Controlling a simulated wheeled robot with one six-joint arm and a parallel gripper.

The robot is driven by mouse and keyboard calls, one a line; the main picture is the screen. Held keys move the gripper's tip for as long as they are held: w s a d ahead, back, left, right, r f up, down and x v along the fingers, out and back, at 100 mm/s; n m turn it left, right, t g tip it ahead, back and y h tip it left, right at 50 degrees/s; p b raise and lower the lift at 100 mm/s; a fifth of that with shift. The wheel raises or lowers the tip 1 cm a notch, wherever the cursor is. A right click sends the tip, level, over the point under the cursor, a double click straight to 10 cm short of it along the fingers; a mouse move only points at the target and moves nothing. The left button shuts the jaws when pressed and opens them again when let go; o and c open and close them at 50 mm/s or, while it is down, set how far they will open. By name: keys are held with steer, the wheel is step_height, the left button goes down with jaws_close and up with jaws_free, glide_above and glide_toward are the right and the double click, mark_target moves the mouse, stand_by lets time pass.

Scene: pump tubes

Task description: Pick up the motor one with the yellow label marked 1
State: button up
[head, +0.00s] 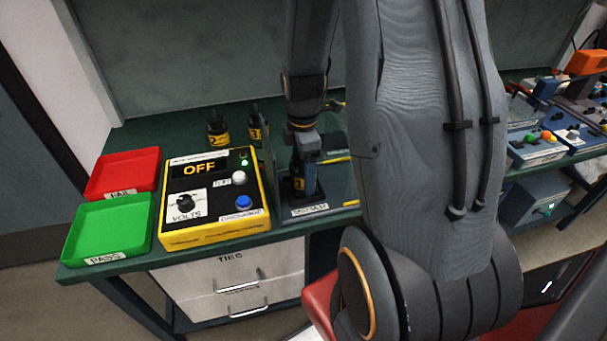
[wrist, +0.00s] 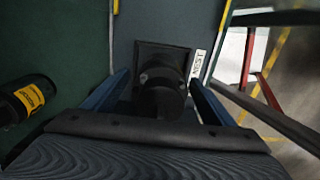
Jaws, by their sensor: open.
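A dark motor (head: 298,184) with a yellow label stands upright in a square socket on the bench; its number is too small to read. In the wrist view the same motor (wrist: 161,97) is seen from above, between my fingers. My gripper (head: 301,165) is over it, open, with one finger on each side and gaps showing in the wrist view. Two other dark motors with yellow labels stand behind the tester: one at the left (head: 218,129), its mark looking like a 2, and one to its right (head: 256,124), partly hidden.
A yellow and black tester (head: 215,232) reading OFF stands left of the socket. Red FAIL tray (head: 123,171) and green PASS tray (head: 108,228) are empty at the far left. My arm hides the bench's middle.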

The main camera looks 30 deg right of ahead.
jaws_close()
steer(key=shift+w, duration=0.1)
stand_by(0.4)
steer(key=shift+r, duration=0.15)
